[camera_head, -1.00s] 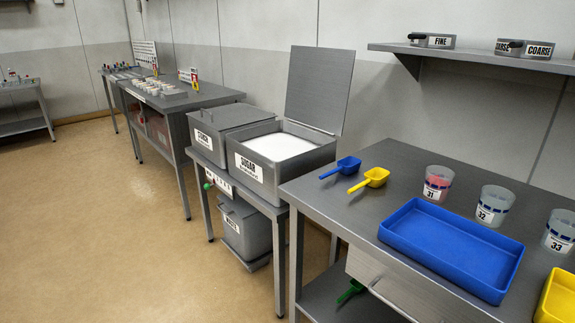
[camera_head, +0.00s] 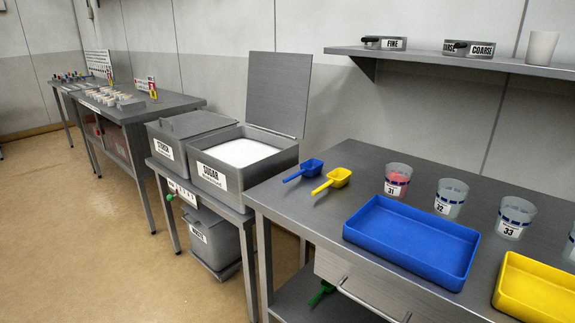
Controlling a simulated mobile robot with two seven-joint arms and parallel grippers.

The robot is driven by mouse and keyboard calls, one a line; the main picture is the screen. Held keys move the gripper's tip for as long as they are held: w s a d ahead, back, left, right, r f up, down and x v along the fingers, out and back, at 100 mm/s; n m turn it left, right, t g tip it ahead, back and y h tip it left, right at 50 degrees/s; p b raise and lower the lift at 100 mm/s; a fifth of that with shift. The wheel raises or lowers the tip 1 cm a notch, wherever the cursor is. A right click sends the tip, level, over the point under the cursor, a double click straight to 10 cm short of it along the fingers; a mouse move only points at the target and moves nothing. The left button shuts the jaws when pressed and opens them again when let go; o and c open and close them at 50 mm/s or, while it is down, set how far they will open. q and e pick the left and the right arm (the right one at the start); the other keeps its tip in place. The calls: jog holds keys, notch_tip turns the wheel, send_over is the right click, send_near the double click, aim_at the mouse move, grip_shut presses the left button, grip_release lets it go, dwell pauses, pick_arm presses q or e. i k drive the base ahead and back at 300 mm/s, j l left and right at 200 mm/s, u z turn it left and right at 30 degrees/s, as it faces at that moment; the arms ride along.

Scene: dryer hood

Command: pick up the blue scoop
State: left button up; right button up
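The blue scoop (camera_head: 304,170) lies on the near metal table (camera_head: 292,207), close to its left end. Its bowl is toward the back and its handle points to the front left. A yellow scoop (camera_head: 333,181) lies just to its right, apart from it. Neither of my grippers shows in the head view.
A blue tray (camera_head: 412,241), a yellow tray (camera_head: 535,288) and cups 31 (camera_head: 397,179), 32 (camera_head: 451,198) and 33 (camera_head: 514,217) stand on the same table. An open sugar bin (camera_head: 242,164) with its lid raised stands to the left. A wall shelf (camera_head: 455,61) hangs above the back.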

aim_at(310, 168)
jog(key=i+j, duration=0.4)
jog(key=i+j+z, duration=0.1)
jog(key=i+j, duration=0.3)
jog(key=j, duration=0.15)
jog(key=i+j, duration=0.4)
jog(key=j+z, duration=0.05)
jog(key=j, duration=0.05)
